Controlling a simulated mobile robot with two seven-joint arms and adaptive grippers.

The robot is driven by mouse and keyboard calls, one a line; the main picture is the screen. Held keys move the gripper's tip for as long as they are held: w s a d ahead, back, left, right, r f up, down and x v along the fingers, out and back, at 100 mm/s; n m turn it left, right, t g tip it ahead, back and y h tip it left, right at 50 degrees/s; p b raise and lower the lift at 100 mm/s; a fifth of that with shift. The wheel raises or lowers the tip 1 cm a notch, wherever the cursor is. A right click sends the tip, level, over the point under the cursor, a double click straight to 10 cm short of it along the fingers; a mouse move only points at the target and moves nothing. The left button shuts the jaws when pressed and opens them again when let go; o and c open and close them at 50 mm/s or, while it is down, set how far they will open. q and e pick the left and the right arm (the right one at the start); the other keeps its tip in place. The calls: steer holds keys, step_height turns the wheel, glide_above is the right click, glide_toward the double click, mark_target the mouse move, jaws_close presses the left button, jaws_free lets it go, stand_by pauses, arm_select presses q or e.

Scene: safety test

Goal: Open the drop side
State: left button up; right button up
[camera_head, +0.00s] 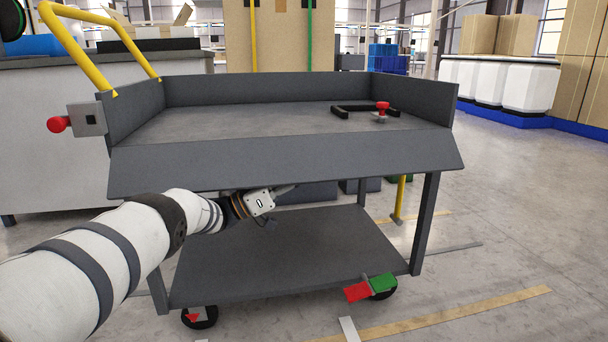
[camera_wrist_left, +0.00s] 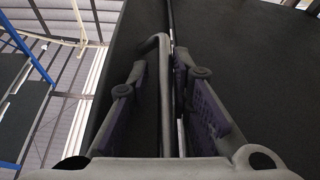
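A dark grey cart has a top tray (camera_head: 250,120) whose front drop side (camera_head: 285,158) leans outward, its top edge still joined along the tray front. My left gripper (camera_head: 288,189) is just under the lower edge of this panel, its fingertips partly hidden behind it. In the left wrist view my left gripper (camera_wrist_left: 160,65) has its fingers apart, with a bent grey rod (camera_wrist_left: 165,100) between them. I cannot tell whether the fingers touch the rod. A dark flat surface fills the right of that view. My right gripper is not in view.
The cart's lower shelf (camera_head: 290,250) is empty below my arm. A black bracket (camera_head: 365,108) and a red knob (camera_head: 382,106) sit on the tray. A yellow handle (camera_head: 80,50) rises at the left. Open floor lies to the right.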

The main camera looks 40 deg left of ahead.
arm_select(q)
steer(key=v, duration=1.2)
